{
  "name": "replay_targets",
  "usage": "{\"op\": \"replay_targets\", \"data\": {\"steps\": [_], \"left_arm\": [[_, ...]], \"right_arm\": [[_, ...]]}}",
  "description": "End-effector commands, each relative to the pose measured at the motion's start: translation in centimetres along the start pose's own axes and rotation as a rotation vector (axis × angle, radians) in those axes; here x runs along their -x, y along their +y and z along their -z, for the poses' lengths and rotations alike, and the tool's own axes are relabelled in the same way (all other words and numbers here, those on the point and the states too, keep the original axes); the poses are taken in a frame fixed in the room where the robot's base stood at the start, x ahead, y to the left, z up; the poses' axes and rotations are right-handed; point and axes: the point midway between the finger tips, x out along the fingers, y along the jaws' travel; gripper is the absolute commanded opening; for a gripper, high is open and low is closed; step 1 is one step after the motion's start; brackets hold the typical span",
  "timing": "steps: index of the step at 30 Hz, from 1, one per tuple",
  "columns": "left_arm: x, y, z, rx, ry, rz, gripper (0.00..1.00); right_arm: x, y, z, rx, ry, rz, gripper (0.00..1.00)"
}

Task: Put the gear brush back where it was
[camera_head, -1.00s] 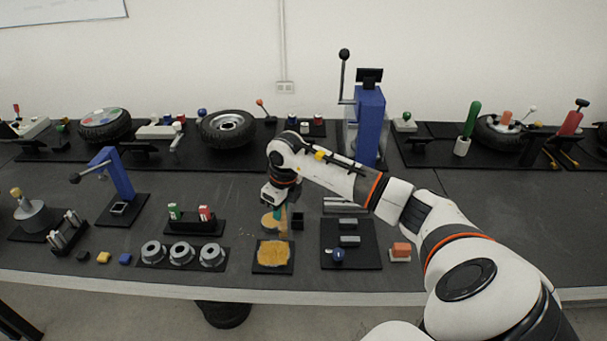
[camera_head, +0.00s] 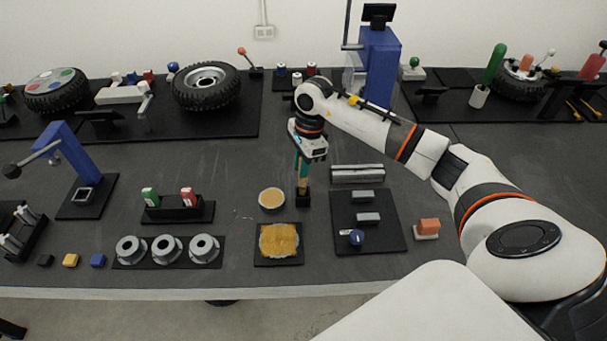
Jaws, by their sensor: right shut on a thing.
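The gear brush (camera_head: 303,174) has a teal upper handle and a tan lower part. It is upright, with its lower end at a small black holder (camera_head: 303,198) on the table. Whether the end is inside the holder or just above it, I cannot tell. My right gripper (camera_head: 304,157) is shut on the brush's upper handle, pointing down above the holder. The fingertips are small and partly merged with the handle. My left gripper is not in view.
A round tan dish (camera_head: 271,199) stands just left of the holder. A black tray with a yellow-brown pad (camera_head: 279,240) lies in front. A black board with grey blocks (camera_head: 340,237) is to the right. Three grey gears (camera_head: 167,249) sit at front left.

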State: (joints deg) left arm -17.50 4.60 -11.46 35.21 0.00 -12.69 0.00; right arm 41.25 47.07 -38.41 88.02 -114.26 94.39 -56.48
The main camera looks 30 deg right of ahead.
Motion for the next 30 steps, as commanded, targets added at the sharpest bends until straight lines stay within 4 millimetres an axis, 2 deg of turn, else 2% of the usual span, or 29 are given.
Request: {"op": "replay_targets", "data": {"steps": [5,12,23,24,27,30], "left_arm": [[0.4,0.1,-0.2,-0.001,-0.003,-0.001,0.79],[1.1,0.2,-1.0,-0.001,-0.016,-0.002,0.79],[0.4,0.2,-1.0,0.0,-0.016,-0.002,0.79],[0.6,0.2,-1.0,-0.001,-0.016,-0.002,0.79],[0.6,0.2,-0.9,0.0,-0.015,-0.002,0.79],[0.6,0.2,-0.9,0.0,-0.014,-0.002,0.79]], "right_arm": [[-1.3,0.0,-0.2,-0.003,0.0,0.0,0.0],[-4.3,0.0,-0.6,-0.002,0.001,0.0,0.0],[-4.8,0.1,-0.8,-0.002,0.0,-0.002,0.0],[-4.7,0.0,-0.7,-0.002,0.0,-0.002,0.26],[-4.6,0.0,-0.7,-0.002,0.0,-0.002,0.41],[-4.6,0.0,-0.7,-0.002,0.0,-0.002,0.41]]}}
